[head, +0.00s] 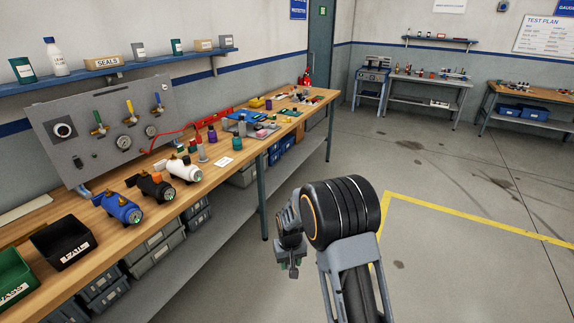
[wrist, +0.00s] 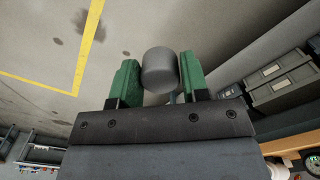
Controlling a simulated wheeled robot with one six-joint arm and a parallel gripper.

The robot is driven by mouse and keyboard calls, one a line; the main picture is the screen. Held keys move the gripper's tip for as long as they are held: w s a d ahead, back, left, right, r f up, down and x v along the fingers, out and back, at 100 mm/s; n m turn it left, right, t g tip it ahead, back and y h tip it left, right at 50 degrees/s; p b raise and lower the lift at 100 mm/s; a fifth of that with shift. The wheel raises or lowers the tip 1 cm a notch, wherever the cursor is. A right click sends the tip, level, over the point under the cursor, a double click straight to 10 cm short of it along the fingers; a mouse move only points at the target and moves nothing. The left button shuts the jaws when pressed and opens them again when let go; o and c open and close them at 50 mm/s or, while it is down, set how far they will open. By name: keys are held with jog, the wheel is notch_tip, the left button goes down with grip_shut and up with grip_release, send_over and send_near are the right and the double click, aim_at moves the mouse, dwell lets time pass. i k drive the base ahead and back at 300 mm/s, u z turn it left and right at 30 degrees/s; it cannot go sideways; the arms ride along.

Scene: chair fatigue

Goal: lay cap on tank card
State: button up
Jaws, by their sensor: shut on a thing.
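My gripper (head: 291,268) hangs over the open floor, to the right of the workbench and away from it. In the wrist view its two green fingers (wrist: 160,80) are closed around a grey, rounded cylinder, which looks like the cap (wrist: 160,66). In the head view the cap is too small or hidden to make out. A small white card (head: 225,161) lies flat on the wooden bench, right of the white cylinder. It may be the tank card; its print is too small to read.
On the bench (head: 180,205) stand blue (head: 117,208), black (head: 150,187) and white (head: 184,168) cylinders with fittings. Several small coloured parts crowd near the card. A black bin (head: 64,243) and a green bin (head: 15,277) are at the near end. The floor on the right is clear.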

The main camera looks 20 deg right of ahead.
aim_at(224, 161)
jog(key=z, duration=0.85)
jog(key=i, duration=1.4)
jog(key=u, duration=1.05)
jog(key=i, duration=0.7)
jog(key=u, duration=0.85)
